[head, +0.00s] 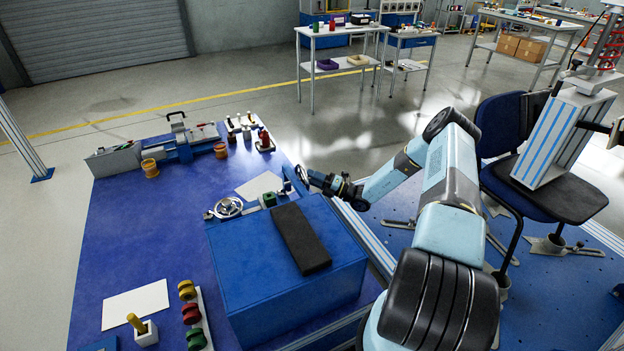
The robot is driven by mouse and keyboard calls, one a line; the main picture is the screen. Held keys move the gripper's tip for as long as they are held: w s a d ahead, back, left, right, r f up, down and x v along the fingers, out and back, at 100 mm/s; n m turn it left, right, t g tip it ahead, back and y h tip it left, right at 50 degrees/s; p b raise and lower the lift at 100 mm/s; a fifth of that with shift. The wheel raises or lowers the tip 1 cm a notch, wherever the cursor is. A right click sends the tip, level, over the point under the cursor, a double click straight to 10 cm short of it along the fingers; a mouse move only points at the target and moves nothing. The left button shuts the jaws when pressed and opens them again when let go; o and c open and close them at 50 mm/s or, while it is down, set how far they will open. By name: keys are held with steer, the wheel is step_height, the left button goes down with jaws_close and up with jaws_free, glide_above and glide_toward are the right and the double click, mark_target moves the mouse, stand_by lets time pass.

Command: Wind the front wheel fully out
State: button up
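A silver handwheel (228,207) sits at the far left edge of a blue box-shaped unit (300,285) on the blue bench. A small green block (269,199) and a small dark upright part (287,187) are to its right, near the box's back edge. My gripper (302,176) reaches in from the right and points left, close to the dark upright part and clear of the silver handwheel. The fingers are small and dark here, so I cannot tell whether they are open or touch anything. I cannot tell which wheel is the front one.
A black pad (301,238) lies on the blue box. Colored rings (190,313) stand on a rack at front left, near a white sheet (135,304). A lathe-like machine (185,141) stands at the back. A chair (545,190) is on the right. The bench's left middle is clear.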

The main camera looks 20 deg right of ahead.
steer(key=c, duration=0.5)
steer(key=shift+f+n+g+y, duration=0.1)
steer(key=shift+n+g+y, duration=0.2)
steer(key=shift+n+y, duration=0.85)
steer(key=shift+f+n+g+y, duration=0.1)
steer(key=shift+n+g+y, duration=0.2)
steer(key=shift+n+y, duration=0.85)
steer(key=shift+n+h, duration=0.4)
steer(key=o, duration=1.1)
steer(key=shift+w, duration=0.1)
steer(key=shift+c, duration=0.2)
steer(key=v, duration=1.4)
steer(key=shift+a, duration=0.1)
